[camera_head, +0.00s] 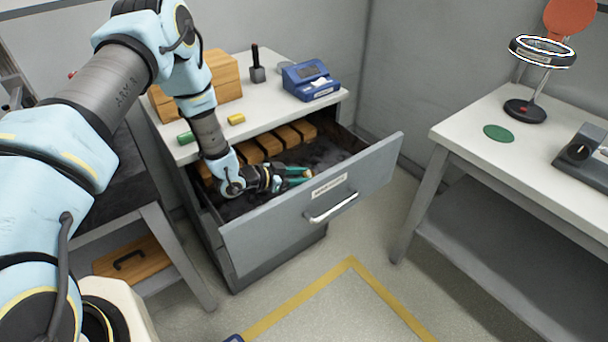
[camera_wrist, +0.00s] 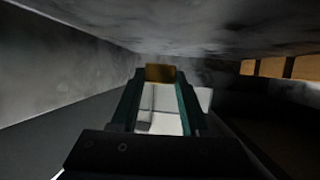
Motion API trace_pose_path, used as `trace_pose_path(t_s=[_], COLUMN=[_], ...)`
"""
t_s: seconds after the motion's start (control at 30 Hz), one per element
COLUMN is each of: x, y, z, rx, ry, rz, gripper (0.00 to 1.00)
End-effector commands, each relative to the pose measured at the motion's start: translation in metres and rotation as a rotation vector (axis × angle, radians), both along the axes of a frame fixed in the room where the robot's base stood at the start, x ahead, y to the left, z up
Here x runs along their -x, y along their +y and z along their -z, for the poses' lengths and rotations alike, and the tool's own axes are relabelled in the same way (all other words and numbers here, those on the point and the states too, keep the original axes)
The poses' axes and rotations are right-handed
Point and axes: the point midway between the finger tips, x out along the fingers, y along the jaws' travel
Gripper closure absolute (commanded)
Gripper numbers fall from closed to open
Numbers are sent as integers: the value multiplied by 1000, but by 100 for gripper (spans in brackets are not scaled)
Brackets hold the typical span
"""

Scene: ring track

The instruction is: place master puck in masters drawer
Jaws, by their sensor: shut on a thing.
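The masters drawer (camera_head: 365,170) is pulled open from the grey cabinet, with a label and a bar handle on its front. My gripper (camera_head: 303,175) is reached low inside the drawer, behind its front panel. In the wrist view my gripper (camera_wrist: 160,76) has its two teal fingers closed on a small brass-coloured piece, which I take to be the master puck (camera_wrist: 160,72). The puck is held at the fingertips. Whether it touches the drawer floor I cannot tell. In the head view the fingers and drawer front largely hide it.
Several wooden blocks (camera_head: 270,144) stand in a row at the drawer's back. The cabinet top (camera_head: 265,98) carries a blue device (camera_head: 311,80), a stamp-like tool (camera_head: 257,66) and wooden boxes (camera_head: 222,75). A second table (camera_head: 475,128) stands right. The floor before the drawer is clear.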

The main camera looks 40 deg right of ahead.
Motion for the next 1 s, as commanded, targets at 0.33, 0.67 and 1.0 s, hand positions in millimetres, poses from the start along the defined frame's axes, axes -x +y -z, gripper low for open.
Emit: trace_pose_path(t_s=[0.33,0.67,1.0], x=[0,0,0], y=[0,0,0], z=[7,12,12], rx=[1,0,0], ry=[0,0,0], rz=[0,0,0], gripper=[100,54,25])
